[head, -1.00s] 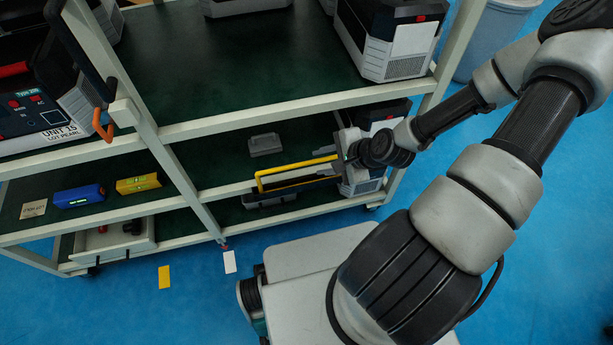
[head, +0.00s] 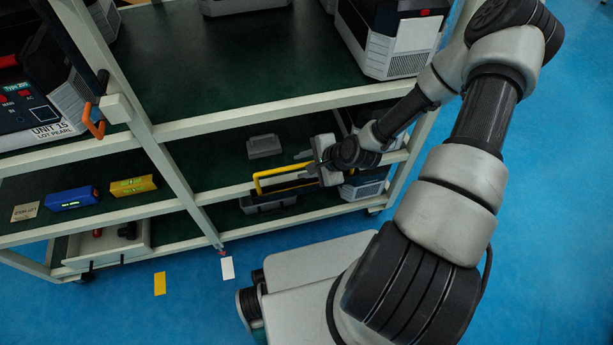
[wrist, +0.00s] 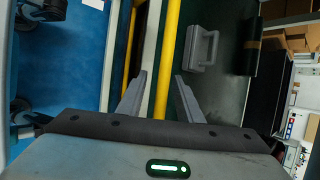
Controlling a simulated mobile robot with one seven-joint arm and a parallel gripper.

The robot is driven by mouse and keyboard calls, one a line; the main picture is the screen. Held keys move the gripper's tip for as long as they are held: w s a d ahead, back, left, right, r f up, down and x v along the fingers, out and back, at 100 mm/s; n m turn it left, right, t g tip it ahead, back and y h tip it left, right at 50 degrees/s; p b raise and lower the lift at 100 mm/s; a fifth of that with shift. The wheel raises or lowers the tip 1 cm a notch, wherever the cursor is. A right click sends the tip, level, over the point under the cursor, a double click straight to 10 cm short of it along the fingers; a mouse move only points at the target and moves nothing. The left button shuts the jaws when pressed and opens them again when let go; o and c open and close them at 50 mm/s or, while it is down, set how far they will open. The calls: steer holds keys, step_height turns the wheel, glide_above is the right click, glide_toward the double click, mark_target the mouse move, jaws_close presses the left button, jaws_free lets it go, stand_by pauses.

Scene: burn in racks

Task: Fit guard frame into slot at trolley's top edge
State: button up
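The yellow guard frame (head: 257,184) lies along the front of the lower shelf in the head view. Two of its yellow bars show in the wrist view, and one bar (wrist: 166,55) passes between my fingertips. My gripper (head: 306,165) is at the frame's right end. In the wrist view my gripper (wrist: 158,97) is open, its fingers apart with gaps beside the bar. The wheeled shelf unit (head: 275,112) has pale rails and dark green decks. I cannot make out a slot at a trolley's top edge.
A grey handled case (head: 264,146) sits behind the frame, with another grey case (head: 268,203) below. A blue level (head: 73,198) and a yellow level (head: 133,186) lie left. Large units stand on the upper shelf. The rail above the gripper is close.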

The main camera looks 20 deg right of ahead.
jaws_close()
steer(key=shift+r, duration=0.15)
step_height(320, 180, up, 7)
steer(key=p, duration=0.3)
steer(key=s+d+p, duration=0.2)
steer(key=s+d, duration=0.8)
steer(key=s, duration=0.4)
steer(key=shift+s+d+p, duration=0.25)
steer(key=shift+d+p, duration=0.15)
